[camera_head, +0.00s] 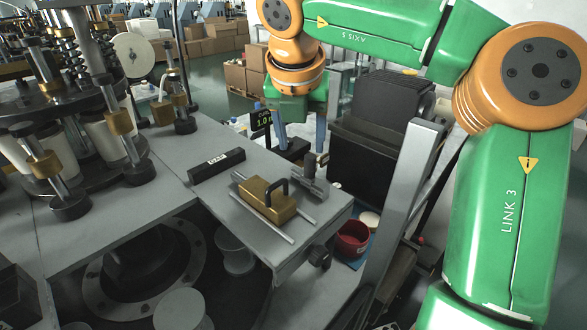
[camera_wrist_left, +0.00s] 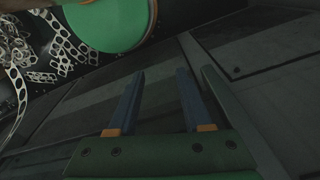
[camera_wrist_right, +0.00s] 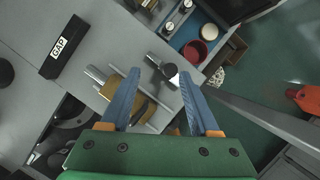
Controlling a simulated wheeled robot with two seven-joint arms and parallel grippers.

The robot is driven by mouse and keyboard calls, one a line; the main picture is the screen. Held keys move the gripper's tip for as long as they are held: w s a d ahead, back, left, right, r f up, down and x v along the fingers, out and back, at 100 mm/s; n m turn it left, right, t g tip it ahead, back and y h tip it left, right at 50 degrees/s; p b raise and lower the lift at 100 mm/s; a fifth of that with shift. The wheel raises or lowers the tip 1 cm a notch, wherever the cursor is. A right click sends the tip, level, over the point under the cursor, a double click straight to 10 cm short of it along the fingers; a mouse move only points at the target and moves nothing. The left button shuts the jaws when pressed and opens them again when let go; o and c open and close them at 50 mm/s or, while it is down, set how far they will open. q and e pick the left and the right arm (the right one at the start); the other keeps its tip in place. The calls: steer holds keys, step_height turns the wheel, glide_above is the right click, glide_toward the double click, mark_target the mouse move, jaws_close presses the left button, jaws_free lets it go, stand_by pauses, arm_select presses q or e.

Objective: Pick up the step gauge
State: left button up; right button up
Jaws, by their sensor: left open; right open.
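A long black bar with a white label reading GAP (camera_wrist_right: 59,46) lies on the grey bench; it also shows in the head view (camera_head: 216,166). A brass block with a black handle (camera_head: 267,199) sits across two thin rails on the bench corner. A grey tool with a cylindrical head (camera_head: 314,177) lies behind it. I cannot tell for sure which is the step gauge. My right gripper (camera_head: 299,148) is open and empty above the bench's back edge; its fingers (camera_wrist_right: 160,78) partly cover the brass block in the right wrist view. My left gripper (camera_wrist_left: 160,73) is open and empty, outside the head view.
A machine with brass-collared posts (camera_head: 122,120) stands at left. A small display (camera_head: 262,121) is behind the bench. A red bowl (camera_head: 352,238) sits lower, beyond the bench's right edge. A slanted grey post (camera_head: 404,190) rises at right. The bench is clear around the bar.

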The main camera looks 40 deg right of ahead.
mark_target(311, 157)
steer(key=shift+s+d+f+p, duration=0.3)
steer(key=shift+s+d+f, duration=0.05)
steer(key=shift+f, duration=0.15)
steer(key=shift+s+d+f+p, duration=0.25)
steer(key=shift+s+d+f, duration=0.1)
steer(key=shift+f, duration=0.15)
steer(key=x, duration=0.2)
steer(key=shift+d+f, duration=0.1)
steer(key=shift+f, duration=0.15)
steer(key=shift+w+f, duration=0.35)
steer(key=shift+w, duration=0.25)
steer(key=shift+c, duration=0.9)
steer(key=c, duration=0.3)
arm_select(q)
steer(key=shift+s+r, duration=0.6)
steer(key=shift+r, duration=0.15)
arm_select(e)
steer(key=shift+s+r, duration=0.15)
steer(key=shift+s, duration=0.1)
jaws_close()
